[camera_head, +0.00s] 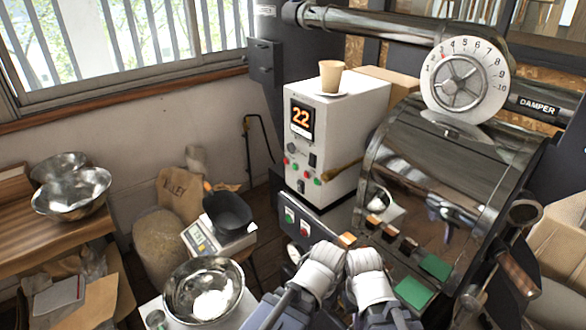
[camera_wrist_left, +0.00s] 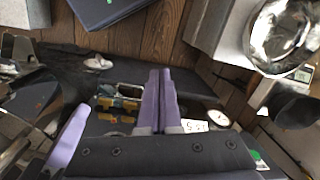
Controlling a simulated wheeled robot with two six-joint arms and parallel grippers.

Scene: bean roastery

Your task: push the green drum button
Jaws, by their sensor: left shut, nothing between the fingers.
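A green button (camera_head: 289,214) sits on a white plate on the dark front panel of the roaster, left of a red button (camera_head: 304,228) on a similar plate. A small green spot on a pale plate (camera_wrist_left: 256,157) shows at the lower right of the left wrist view; I cannot tell if it is the same button. My left gripper (camera_wrist_left: 164,98) has its purple fingers together, with nothing between them. In the head view, the white wrists of both arms stand side by side right of the panel and hide the fingers. A purple finger (camera_wrist_left: 69,138), likely my right gripper's, shows at left.
A white control box (camera_head: 340,115) with a display reading 22, small red and green buttons and a paper cup stands above the panel. A metal bowl (camera_head: 172,290) and a scale with a black scoop (camera_head: 229,212) are at left. Green pads (camera_head: 414,292) lie at right.

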